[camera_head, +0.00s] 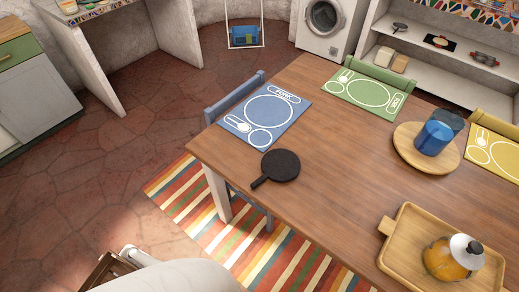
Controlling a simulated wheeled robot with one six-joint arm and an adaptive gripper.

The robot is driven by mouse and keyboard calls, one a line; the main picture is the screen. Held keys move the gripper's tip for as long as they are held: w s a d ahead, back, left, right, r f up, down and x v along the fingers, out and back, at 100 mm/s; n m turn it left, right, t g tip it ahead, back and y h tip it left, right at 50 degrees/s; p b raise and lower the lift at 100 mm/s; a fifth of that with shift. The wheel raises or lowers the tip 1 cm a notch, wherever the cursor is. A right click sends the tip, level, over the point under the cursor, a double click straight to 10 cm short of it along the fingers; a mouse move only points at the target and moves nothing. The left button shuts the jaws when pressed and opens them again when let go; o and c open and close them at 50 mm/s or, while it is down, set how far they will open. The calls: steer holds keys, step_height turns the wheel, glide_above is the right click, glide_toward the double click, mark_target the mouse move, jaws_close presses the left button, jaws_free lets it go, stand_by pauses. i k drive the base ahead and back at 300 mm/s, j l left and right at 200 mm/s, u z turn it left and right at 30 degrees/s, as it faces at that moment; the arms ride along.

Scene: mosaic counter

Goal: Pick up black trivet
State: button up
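The black trivet (281,165) is a round, flat, dark disc with a short handle pointing down and left. It lies on the wooden table (335,160), near the left edge, just below the blue placemat (266,111). Nothing covers it. My gripper cannot be made out in this view.
A round wooden board (402,148) with a blue cup (433,138) stands right of the trivet. A wooden tray (405,245) with an orange jar (447,262) is at the lower right. A blue chair (235,95) stands at the table's left edge. Tabletop around the trivet is mostly clear.

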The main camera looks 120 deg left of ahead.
mark_target(279, 164)
steer(key=u, duration=2.4)
